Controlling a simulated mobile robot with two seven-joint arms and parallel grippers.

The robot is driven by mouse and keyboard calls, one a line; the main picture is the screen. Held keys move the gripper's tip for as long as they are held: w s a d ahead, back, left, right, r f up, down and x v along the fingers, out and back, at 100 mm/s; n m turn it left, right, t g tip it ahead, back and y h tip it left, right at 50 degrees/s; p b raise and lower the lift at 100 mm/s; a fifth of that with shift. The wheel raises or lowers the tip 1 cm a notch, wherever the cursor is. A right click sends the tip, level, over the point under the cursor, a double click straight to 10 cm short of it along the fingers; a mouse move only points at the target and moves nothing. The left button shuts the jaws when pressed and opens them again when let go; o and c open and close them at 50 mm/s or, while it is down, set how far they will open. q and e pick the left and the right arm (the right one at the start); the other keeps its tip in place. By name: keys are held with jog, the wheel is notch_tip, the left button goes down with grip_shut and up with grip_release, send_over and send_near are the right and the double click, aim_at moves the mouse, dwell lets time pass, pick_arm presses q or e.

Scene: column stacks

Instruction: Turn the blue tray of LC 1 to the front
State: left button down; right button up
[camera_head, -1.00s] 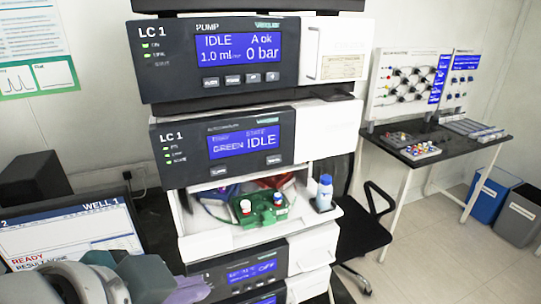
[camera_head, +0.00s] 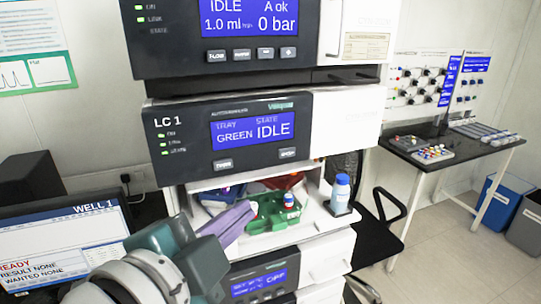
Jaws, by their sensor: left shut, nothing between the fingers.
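The LC 1 autosampler panel (camera_head: 265,115) reads tray GREEN, state IDLE, with two buttons below its screen: a left button (camera_head: 223,165) and a right button (camera_head: 287,154). In the open bay below, the green tray (camera_head: 265,224) is at the front. The blue tray (camera_head: 222,191) is behind at left, partly hidden, and the red tray (camera_head: 285,181) is behind at right. My left gripper (camera_head: 243,213), with purple fingers, is shut and empty before the tray's left part, below the left button. My right gripper is out of view.
A blue-capped bottle (camera_head: 340,194) stands on the bay's right ledge. The pump module (camera_head: 175,40) is above, and another module (camera_head: 262,278) is below. A monitor (camera_head: 60,250) stands at left, and a side table (camera_head: 440,160) at right.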

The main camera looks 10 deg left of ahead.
aim_at(231, 168)
pick_arm(q)
jog(key=w+a+b, duration=0.1)
jog(key=w+a, duration=0.3)
jog(key=w, duration=0.3)
jog(key=shift+a, duration=0.35)
dwell(1.8)
jog(key=shift+w+a, duration=0.25)
jog(key=shift+w, duration=0.1)
jog(key=shift+w+a, duration=0.25)
jog(key=shift+w, duration=0.1)
dwell(0.6)
jog(key=shift+s+d, duration=0.5)
jog(key=shift+s, duration=0.25)
